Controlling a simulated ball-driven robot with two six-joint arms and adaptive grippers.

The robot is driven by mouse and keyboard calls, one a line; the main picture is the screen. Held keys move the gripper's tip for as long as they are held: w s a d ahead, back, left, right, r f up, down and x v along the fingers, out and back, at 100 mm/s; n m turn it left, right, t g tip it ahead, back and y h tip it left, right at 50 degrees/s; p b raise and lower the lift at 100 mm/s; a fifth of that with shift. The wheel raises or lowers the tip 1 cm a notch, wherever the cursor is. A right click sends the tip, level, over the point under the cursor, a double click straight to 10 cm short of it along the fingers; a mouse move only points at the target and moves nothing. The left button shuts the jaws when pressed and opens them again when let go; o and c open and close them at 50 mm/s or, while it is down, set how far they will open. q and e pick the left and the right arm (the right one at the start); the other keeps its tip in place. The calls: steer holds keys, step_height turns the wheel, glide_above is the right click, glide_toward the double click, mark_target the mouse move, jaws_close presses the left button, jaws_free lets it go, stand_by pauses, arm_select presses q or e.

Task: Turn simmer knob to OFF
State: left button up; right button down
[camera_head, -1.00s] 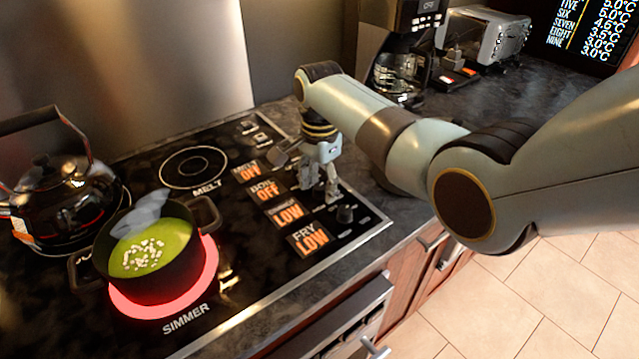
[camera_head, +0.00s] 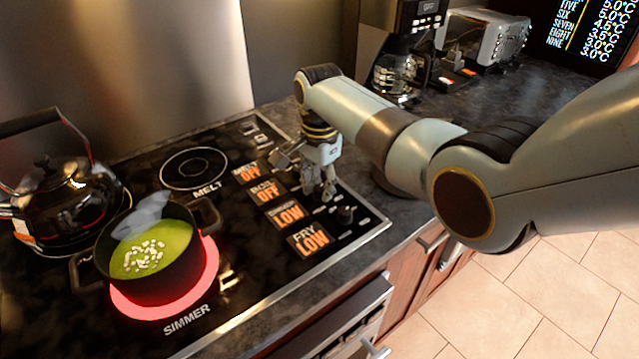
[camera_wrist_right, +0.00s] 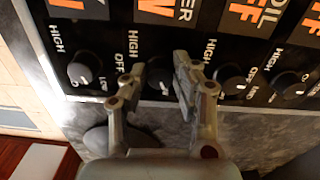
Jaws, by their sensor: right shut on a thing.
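My right gripper (camera_head: 319,190) points down at the row of knobs along the right side of the black stove. In the right wrist view the two fingers of my right gripper (camera_wrist_right: 159,77) are closed on opposite sides of the dark simmer knob (camera_wrist_right: 157,70), which is partly hidden by them. The simmer display (camera_head: 288,213) reads LOW in orange. The simmer burner (camera_head: 205,275) glows red under a black pot (camera_head: 160,282) of green soup. My left gripper is not in view.
The fry knob (camera_head: 345,215) and boil knob (camera_wrist_right: 231,80) sit close on either side. The fry display (camera_head: 309,239) reads LOW; the boil and melt displays read OFF. A kettle (camera_head: 50,205) stands at the left. A coffee maker (camera_head: 400,60) and toaster (camera_head: 490,40) stand behind.

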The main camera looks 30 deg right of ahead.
steer(key=n+p, duration=0.1)
steer(key=n, duration=0.1)
steer(key=shift+r+n+p, duration=0.15)
steer(key=shift+n+p, duration=0.25)
steer(key=n+p, duration=0.1)
steer(key=n, duration=0.2)
steer(key=shift+n+p, duration=0.3)
steer(key=n+p, duration=0.1)
steer(key=n, duration=0.2)
steer(key=shift+n, duration=0.3)
steer(key=shift+n+p, duration=0.3)
steer(key=shift+n, duration=1.3)
steer(key=c, duration=1)
jaws_free()
